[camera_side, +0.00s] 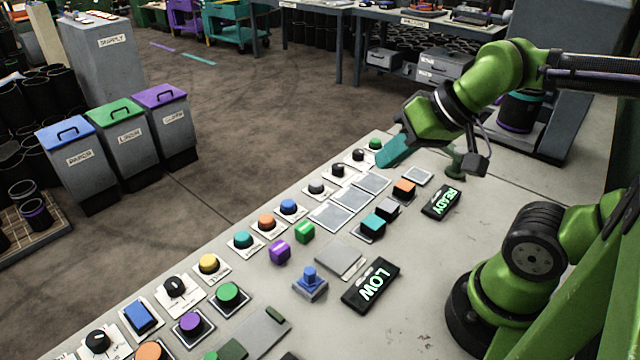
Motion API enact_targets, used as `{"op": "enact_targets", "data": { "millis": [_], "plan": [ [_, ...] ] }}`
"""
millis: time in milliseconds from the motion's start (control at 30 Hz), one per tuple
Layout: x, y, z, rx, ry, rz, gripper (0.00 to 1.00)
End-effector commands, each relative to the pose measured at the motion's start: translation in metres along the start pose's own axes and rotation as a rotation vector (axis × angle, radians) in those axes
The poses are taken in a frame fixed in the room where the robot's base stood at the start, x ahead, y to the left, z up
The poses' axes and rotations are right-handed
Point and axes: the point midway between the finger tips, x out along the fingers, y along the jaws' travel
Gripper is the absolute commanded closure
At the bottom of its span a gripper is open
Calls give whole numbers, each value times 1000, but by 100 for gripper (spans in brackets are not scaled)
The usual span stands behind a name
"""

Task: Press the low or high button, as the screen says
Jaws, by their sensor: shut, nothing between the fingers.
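A black screen (371,284) lies on the table and reads LOW in lit letters. Many buttons stand on the table, and I cannot read which are marked low or high. Beside the READY screen are an orange button (404,187), a grey one (387,208) and a teal one (373,223). My gripper (384,163), with teal fingers, is shut and empty. It points down-left at the far end of the button row, near a green button (375,144); whether it touches anything is unclear.
A row of coloured buttons and black knobs runs along the table's left edge, with pale square plates (352,199) beside it.

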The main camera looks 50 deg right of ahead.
Motion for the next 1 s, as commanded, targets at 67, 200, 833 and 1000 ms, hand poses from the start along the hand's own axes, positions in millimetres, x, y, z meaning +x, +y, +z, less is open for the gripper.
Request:
{"op": "enact_targets", "data": {
  "millis": [67, 200, 833, 1000],
  "plan": [
    [0, 0, 0, 0, 0, 0, 100],
    [0, 0, 0, 0, 0, 0, 100],
    [3, 0, 2, -3, -14, 2, 100],
    [24, -1, 7, -11, -104, 28, 100]
  ]
}}
